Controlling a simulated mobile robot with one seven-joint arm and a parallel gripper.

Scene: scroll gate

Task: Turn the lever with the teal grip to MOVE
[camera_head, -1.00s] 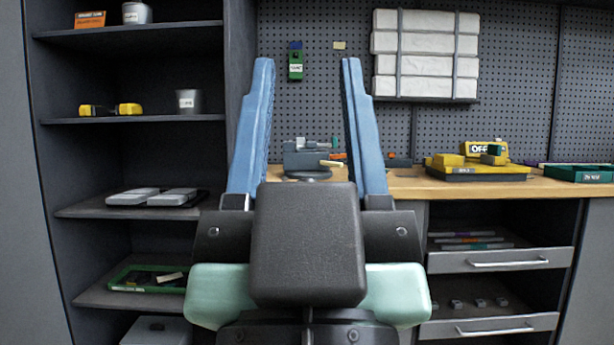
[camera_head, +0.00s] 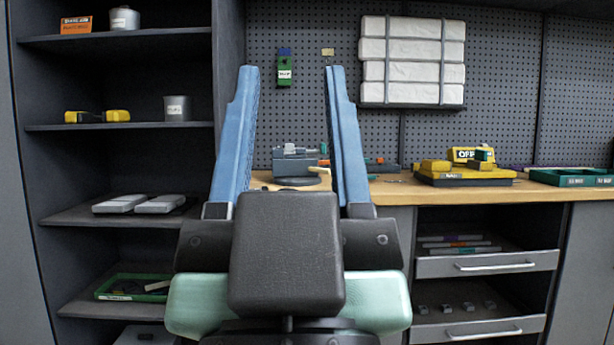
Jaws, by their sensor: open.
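My gripper (camera_head: 291,70) stands upright in front of the workbench, its two blue fingers wide apart with nothing between them. On the bench to the right is a yellow and black device (camera_head: 465,176) with a yellow OFF sign (camera_head: 465,155). A small teal-green piece (camera_head: 484,154) shows at its right; I cannot tell if it is the lever's grip. A grey vise-like device (camera_head: 296,164) stands on the bench behind the fingers, partly hidden. A tiny teal bit (camera_head: 324,148) shows beside it. No MOVE marking is readable. My gripper is apart from all of these.
The wooden bench top (camera_head: 395,192) has drawers (camera_head: 488,263) below it at right. A green tray (camera_head: 572,177) lies at its right end. A dark shelf unit (camera_head: 120,45) stands left. A pegboard (camera_head: 503,85) carries strapped white blocks (camera_head: 412,60) and a green tag (camera_head: 284,71).

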